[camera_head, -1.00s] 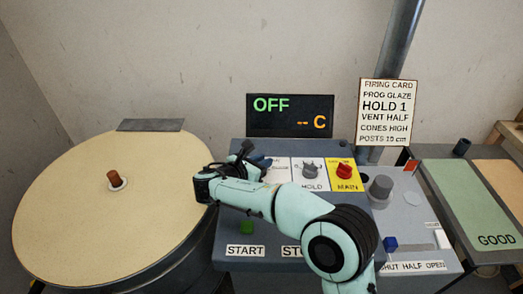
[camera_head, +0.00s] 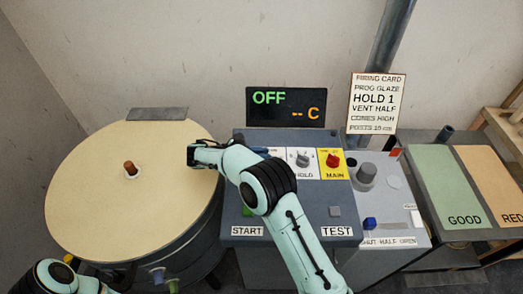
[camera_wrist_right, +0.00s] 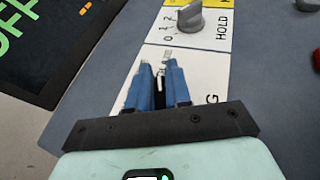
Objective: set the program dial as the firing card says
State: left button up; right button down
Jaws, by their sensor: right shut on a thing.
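The firing card (camera_head: 376,103) stands behind the console and reads PROG GLAZE, HOLD 1, VENT HALF, CONES HIGH, with a posts line below. My right gripper (camera_head: 262,152) is at the left end of the white dial panels, mostly behind my own arm. A dark piece sits between the fingers. The program dial itself is hidden, so its setting cannot be read. My left gripper is not visible; only part of my left arm shows at bottom left.
The grey HOLD dial (camera_head: 302,159) and red MAIN knob (camera_head: 333,160) sit just right of the gripper. The display (camera_head: 288,107) reads OFF and -- C. The round kiln lid (camera_head: 90,190) lies left. Green GOOD (camera_head: 455,190) and orange (camera_head: 495,175) mats lie right.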

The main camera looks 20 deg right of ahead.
jog(key=shift+f, duration=0.1)
jog(key=c, duration=1.1)
grip_release()
jog(key=shift+c, duration=0.2)
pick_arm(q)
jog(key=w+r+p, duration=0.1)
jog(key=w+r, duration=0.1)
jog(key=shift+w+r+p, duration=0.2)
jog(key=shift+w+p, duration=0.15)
pick_arm(e)
jog(key=s+v, duration=0.1)
jog(key=v, duration=1.2)
jog(key=shift+w, duration=0.4)
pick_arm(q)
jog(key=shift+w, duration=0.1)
pick_arm(e)
jog(key=shift+w+a, duration=0.1)
jog(key=shift+a, duration=0.05)
